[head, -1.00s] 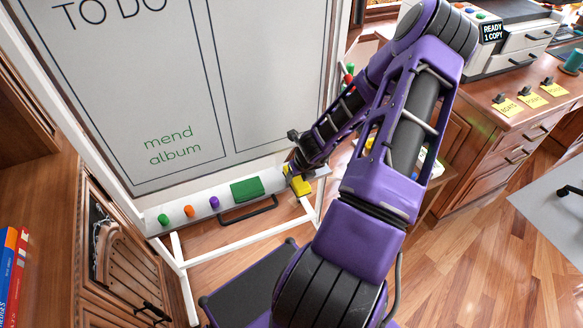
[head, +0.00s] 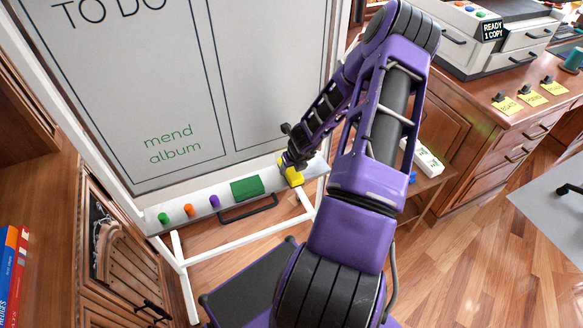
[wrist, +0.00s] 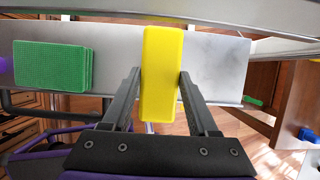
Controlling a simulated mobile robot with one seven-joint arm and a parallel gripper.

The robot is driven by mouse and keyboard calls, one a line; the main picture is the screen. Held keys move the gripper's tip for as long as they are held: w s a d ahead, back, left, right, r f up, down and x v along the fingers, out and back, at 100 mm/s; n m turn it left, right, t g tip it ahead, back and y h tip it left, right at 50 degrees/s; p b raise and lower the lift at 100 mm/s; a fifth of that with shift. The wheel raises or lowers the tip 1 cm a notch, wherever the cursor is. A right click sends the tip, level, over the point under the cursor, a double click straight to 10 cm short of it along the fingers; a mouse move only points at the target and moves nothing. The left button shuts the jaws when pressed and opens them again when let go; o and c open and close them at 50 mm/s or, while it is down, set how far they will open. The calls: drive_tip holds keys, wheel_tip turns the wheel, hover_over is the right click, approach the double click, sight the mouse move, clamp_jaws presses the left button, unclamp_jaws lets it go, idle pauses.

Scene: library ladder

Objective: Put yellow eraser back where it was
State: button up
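The yellow eraser (head: 291,174) is at the right part of the whiteboard's pale tray (head: 180,215). My gripper (head: 287,160) is shut on it. In the wrist view the yellow eraser (wrist: 161,75) stands lengthwise across the tray (wrist: 220,70), with a finger of my gripper (wrist: 160,80) against each side. I cannot tell whether its underside touches the tray. The green eraser (head: 247,188) lies on the tray to the left, with a gap between; it also shows in the wrist view (wrist: 50,66).
The whiteboard (head: 190,90) rises behind the tray. A small side table (head: 425,185) and a wooden desk (head: 480,150) are to the right.

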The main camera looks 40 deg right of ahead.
drive_tip(key=o, duration=0.4)
drive_tip(key=shift+s+r+p, duration=0.1)
drive_tip(key=shift+r+p, duration=0.2)
drive_tip(key=shift+r, duration=0.15)
drive_tip(key=p+v, duration=0.1)
drive_tip(key=v, duration=1)
drive_tip(key=shift+s+a+r+p, duration=0.1)
drive_tip(key=shift+r+p, duration=0.05)
drive_tip(key=shift+p, duration=0.25)
